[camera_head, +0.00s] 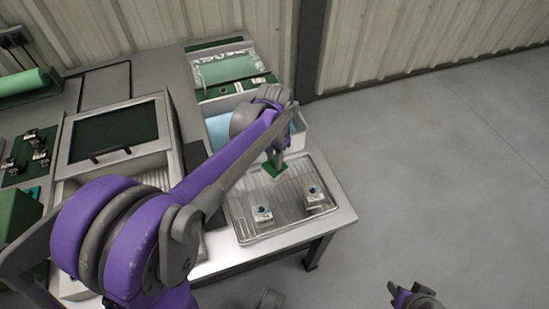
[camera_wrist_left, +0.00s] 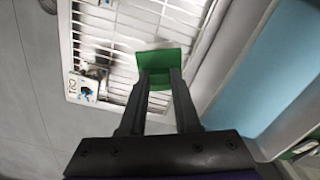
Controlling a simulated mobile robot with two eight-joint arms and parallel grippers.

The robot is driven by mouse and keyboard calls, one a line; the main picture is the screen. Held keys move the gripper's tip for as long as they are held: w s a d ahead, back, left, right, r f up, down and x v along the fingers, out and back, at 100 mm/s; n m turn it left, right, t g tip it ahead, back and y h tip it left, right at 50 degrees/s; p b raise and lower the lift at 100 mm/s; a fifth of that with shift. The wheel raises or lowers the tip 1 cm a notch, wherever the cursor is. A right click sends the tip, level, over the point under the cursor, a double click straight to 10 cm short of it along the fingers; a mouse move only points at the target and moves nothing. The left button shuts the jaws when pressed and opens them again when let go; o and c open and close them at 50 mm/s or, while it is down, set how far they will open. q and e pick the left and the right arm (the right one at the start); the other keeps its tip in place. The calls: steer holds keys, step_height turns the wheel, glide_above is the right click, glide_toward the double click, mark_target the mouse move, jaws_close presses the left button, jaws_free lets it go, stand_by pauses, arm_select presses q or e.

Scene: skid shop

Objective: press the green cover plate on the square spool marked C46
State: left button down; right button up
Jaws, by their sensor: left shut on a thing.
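My left gripper (camera_head: 276,160) is shut on the green cover plate (camera_head: 272,170) and holds it above the wire tray. In the left wrist view the plate (camera_wrist_left: 163,58) sits between the fingertips (camera_wrist_left: 160,77), clear of any spool. Two small pale square spools, a nearer one (camera_head: 262,214) and a right-hand one (camera_head: 313,195), stand apart on the tray. One spool (camera_wrist_left: 83,89) shows a label in the left wrist view, but I cannot read it surely. A purple and grey part of my right arm (camera_head: 415,297) shows at the bottom; its fingers are unclear.
The wire tray (camera_head: 240,226) lies on the bench's right end. A white bin with a blue inside (camera_head: 218,130) stands behind it, partly hidden by my arm. A dark-windowed box (camera_head: 110,140) is to the left. Open floor (camera_head: 450,150) lies right of the bench.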

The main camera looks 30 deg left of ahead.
arm_select(q)
steer(key=shift+f+b, duration=0.35)
steer(key=shift+f, duration=0.35)
stand_by(0.8)
steer(key=shift+c, duration=0.7)
jaws_free()
steer(key=shift+r, duration=0.15)
steer(key=shift+r+p, duration=2.85)
steer(key=shift+r, duration=1.05)
steer(key=shift+c, duration=0.3)
jaws_close()
